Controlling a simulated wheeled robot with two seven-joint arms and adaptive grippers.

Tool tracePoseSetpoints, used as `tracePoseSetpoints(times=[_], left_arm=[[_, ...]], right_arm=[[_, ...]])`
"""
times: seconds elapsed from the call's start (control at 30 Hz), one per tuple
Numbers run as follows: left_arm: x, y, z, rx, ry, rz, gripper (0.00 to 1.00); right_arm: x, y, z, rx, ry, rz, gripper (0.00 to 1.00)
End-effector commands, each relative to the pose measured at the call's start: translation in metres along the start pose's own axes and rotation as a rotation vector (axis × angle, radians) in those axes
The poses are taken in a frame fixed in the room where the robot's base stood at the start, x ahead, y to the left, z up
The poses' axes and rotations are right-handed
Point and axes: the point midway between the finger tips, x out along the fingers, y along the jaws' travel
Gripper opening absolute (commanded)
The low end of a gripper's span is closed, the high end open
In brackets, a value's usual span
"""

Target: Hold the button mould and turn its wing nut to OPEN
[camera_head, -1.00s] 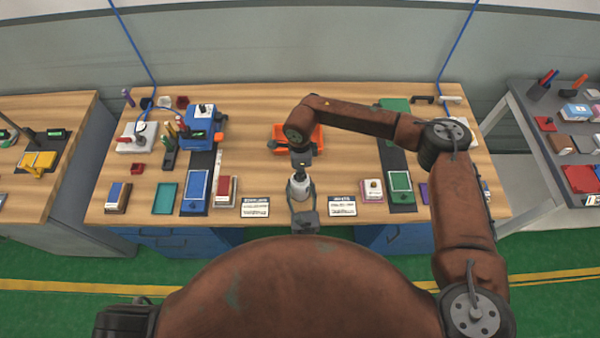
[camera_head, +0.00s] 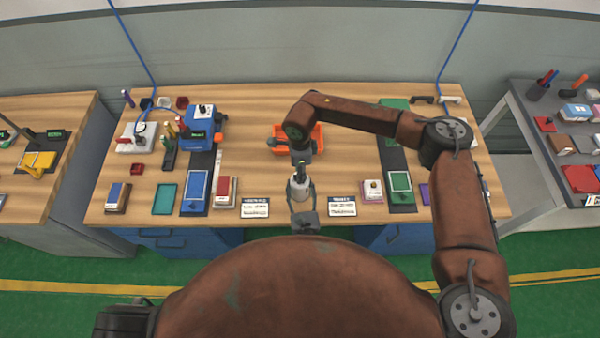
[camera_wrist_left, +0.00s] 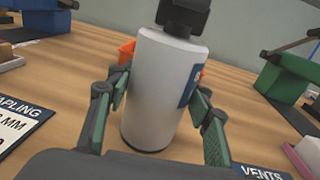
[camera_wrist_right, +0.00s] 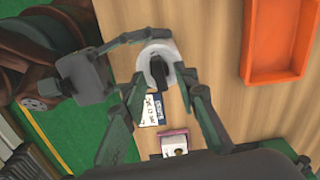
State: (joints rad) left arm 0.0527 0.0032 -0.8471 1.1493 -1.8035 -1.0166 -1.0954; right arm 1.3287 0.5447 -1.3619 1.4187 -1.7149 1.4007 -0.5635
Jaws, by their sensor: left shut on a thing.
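The button mould (camera_wrist_left: 155,95) is a white upright cylinder with a dark blue label on its side. It stands near the table's front edge in the head view (camera_head: 299,190). Its black wing nut (camera_wrist_left: 183,14) sits on top and also shows from above in the right wrist view (camera_wrist_right: 158,72). My left gripper (camera_wrist_left: 160,100) is shut on the mould, one finger on each side. My right gripper (camera_wrist_right: 160,88) points down over the nut, its fingers apart on either side; I see no contact with it. No OPEN mark is readable.
An orange tray (camera_wrist_right: 277,40) lies behind the mould. Two printed cards (camera_head: 254,208) (camera_head: 342,206) lie left and right of it. A blue press (camera_head: 203,128) and blue pad (camera_head: 195,190) are at left, a green pad (camera_head: 400,185) at right.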

Motion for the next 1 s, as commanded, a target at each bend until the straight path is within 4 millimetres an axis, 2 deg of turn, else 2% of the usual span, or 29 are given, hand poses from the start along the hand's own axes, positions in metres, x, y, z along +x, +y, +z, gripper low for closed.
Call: tracePoseSetpoints(times=[0.3, 0.5, 0.7, 1.0], left_arm=[[0.001, -0.001, 0.003, -0.002, -0.004, 0.000, 0.00], [0.001, -0.001, 0.003, -0.002, -0.004, 0.000, 0.00], [0.001, -0.001, 0.002, -0.002, -0.004, 0.000, 0.00], [0.001, -0.001, 0.002, -0.002, -0.004, 0.000, 0.00]], right_arm=[[-0.066, -0.001, 0.000, -0.001, -0.001, -0.004, 0.28], [-0.096, -0.001, 0.000, 0.000, 0.000, -0.003, 0.28], [-0.107, -0.001, 0.000, -0.001, 0.000, -0.001, 0.28], [-0.107, -0.001, 0.000, 0.000, 0.000, -0.001, 0.28]])
